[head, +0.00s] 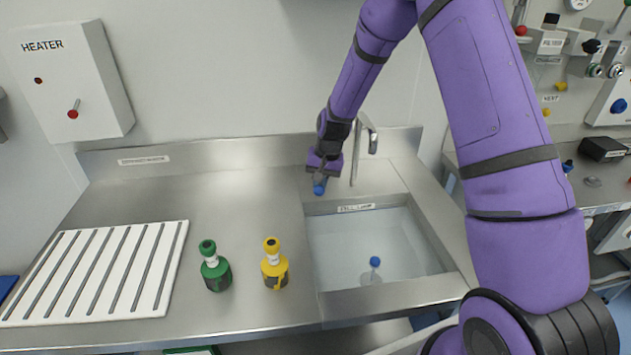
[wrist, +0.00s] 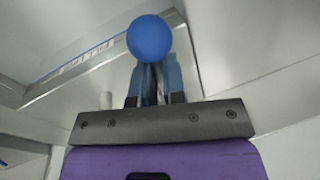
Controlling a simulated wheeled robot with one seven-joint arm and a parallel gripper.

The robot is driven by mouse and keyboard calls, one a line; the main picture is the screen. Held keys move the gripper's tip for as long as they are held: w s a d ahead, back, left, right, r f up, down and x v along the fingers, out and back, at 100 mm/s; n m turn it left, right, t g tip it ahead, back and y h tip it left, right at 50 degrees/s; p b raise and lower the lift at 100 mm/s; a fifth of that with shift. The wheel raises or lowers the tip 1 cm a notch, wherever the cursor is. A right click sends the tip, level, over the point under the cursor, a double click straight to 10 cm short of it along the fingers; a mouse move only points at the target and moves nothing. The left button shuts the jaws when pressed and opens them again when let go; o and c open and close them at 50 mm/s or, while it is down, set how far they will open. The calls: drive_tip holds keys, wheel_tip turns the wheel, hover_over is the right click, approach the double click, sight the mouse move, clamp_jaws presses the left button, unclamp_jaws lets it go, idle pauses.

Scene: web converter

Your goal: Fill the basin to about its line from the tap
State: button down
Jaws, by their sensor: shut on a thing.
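The basin (head: 440,239) is sunk in the steel counter, with a small label (head: 356,208) on its back wall. I cannot tell a water level in it. A clear plug with a blue knob (head: 375,262) stands on its floor near the front. The metal tap (head: 370,140) rises behind the basin, its spout bent over; I see no clear stream. My gripper (head: 321,180) is at the basin's back left corner, left of the tap. It is shut on a blue ball knob (head: 319,189), which also shows at the fingertips in the wrist view (wrist: 150,38).
A white slatted rack (head: 100,270) lies at far left. A heater box (head: 75,80) hangs on the wall. My purple arm crosses the right side.

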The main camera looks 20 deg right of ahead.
drive_tip(key=shift+s+d+n, duration=0.1)
drive_tip(key=shift+d+n, duration=0.45)
drive_tip(key=shift+n, duration=0.35)
drive_tip(key=c, duration=1.2)
unclamp_jaws()
drive_tip(key=r, duration=0.3)
drive_tip(key=d+r, duration=0.1)
drive_tip(key=r, duration=0.3)
drive_tip(key=d+r, duration=0.1)
drive_tip(key=r, duration=0.2)
drive_tip(key=shift+s+r, duration=0.25)
drive_tip(key=shift+r, duration=0.05)
